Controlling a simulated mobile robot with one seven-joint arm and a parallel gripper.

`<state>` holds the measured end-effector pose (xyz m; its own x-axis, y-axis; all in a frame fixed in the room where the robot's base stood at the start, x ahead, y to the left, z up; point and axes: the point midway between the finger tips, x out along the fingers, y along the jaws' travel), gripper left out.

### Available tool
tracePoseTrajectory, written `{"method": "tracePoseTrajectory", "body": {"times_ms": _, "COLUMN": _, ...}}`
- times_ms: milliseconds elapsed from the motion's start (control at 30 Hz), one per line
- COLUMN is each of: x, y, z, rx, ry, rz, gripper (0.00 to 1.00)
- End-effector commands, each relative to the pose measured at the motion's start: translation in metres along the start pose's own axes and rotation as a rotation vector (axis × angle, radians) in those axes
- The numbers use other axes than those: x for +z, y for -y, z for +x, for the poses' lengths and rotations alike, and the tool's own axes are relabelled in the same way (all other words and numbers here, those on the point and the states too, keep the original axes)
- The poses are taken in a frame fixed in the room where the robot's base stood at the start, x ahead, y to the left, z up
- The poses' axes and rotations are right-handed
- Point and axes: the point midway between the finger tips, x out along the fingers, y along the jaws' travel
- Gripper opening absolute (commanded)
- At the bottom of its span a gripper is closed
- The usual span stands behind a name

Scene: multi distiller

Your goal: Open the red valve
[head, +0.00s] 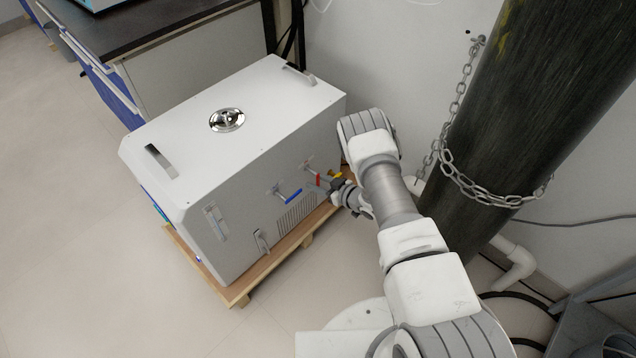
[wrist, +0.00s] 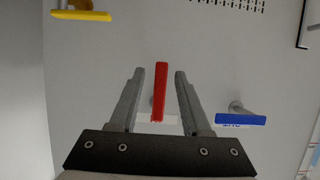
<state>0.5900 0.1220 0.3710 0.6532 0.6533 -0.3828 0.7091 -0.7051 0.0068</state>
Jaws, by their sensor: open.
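The red valve (wrist: 160,92) has a long narrow handle, upright in the wrist view. My gripper (wrist: 160,76) is open, with one finger on each side of the red handle and a visible gap to both. In the head view the red valve (head: 318,180) is a small spot on the side of the white box-shaped machine (head: 245,170). My gripper (head: 336,184) is right beside it there, and its fingers are hard to make out.
A blue valve handle (wrist: 240,119) is to the right and a yellow one (wrist: 80,15) at the upper left in the wrist view. The machine stands on a wooden pallet (head: 240,290). A dark cylinder (head: 530,100) with a chain (head: 490,192) stands right of my arm.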

Motion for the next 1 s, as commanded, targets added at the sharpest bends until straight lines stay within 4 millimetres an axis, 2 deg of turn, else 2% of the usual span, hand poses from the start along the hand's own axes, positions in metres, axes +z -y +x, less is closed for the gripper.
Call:
{"method": "tracePoseTrajectory", "body": {"times_ms": 33, "x": 0.0000, "y": 0.0001, "z": -0.0001, "rx": 0.000, "ry": 0.000, "rz": 0.000, "gripper": 0.47}}
{"method": "tracePoseTrajectory", "body": {"times_ms": 300, "x": 0.0001, "y": 0.0001, "z": -0.0003, "rx": 0.000, "ry": 0.000, "rz": 0.000, "gripper": 0.00}}
{"method": "tracePoseTrajectory", "body": {"times_ms": 733, "x": 0.0001, "y": -0.0004, "z": -0.0004, "rx": 0.006, "ry": 0.000, "rz": -0.016, "gripper": 0.00}}
{"method": "tracePoseTrajectory", "body": {"times_ms": 1000, "x": -0.0001, "y": -0.0041, "z": -0.0004, "rx": 0.052, "ry": 0.000, "rz": -0.127, "gripper": 0.00}}
